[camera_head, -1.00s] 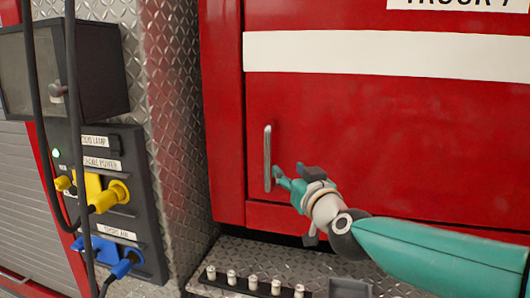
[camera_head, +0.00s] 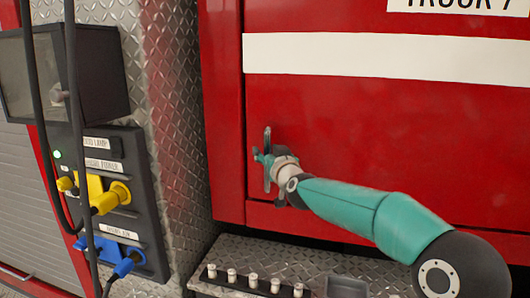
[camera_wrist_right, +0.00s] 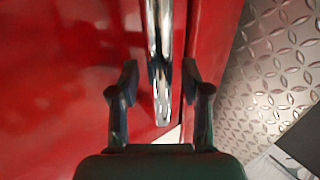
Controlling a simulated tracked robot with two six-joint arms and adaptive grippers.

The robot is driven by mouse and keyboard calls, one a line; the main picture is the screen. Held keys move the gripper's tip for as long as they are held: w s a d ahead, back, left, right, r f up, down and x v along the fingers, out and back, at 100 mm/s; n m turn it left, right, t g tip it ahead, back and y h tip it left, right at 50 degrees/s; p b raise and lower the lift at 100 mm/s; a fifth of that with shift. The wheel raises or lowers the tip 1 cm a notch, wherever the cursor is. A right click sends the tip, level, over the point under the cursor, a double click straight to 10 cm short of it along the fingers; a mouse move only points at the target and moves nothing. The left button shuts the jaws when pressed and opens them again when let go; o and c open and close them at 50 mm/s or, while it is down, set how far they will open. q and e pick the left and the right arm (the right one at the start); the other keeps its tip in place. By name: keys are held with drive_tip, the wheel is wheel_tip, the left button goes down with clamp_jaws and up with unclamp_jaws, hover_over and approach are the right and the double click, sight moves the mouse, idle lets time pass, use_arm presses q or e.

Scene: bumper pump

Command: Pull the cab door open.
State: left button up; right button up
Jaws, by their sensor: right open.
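The red cab door (camera_head: 380,130) with a broad white stripe appears shut in its frame. Its upright metal handle (camera_head: 267,139) is near the door's left edge, partly hidden by my right gripper (camera_head: 264,160). In the right wrist view the handle (camera_wrist_right: 161,60) runs down between the two open fingers of my right gripper (camera_wrist_right: 160,88). The fingers stand on either side of the bar with a gap on both sides, and the jaws are not closed on it. My left gripper is not in view.
Left of the door is a diamond-plate metal panel (camera_head: 170,110). A dark socket box (camera_head: 125,200) holds a yellow plug (camera_head: 108,198) and a blue plug (camera_head: 125,265), with black cables hanging in front. Below the door, a metal step (camera_head: 300,262) carries a row of several pegs.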

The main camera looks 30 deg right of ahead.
clamp_jaws()
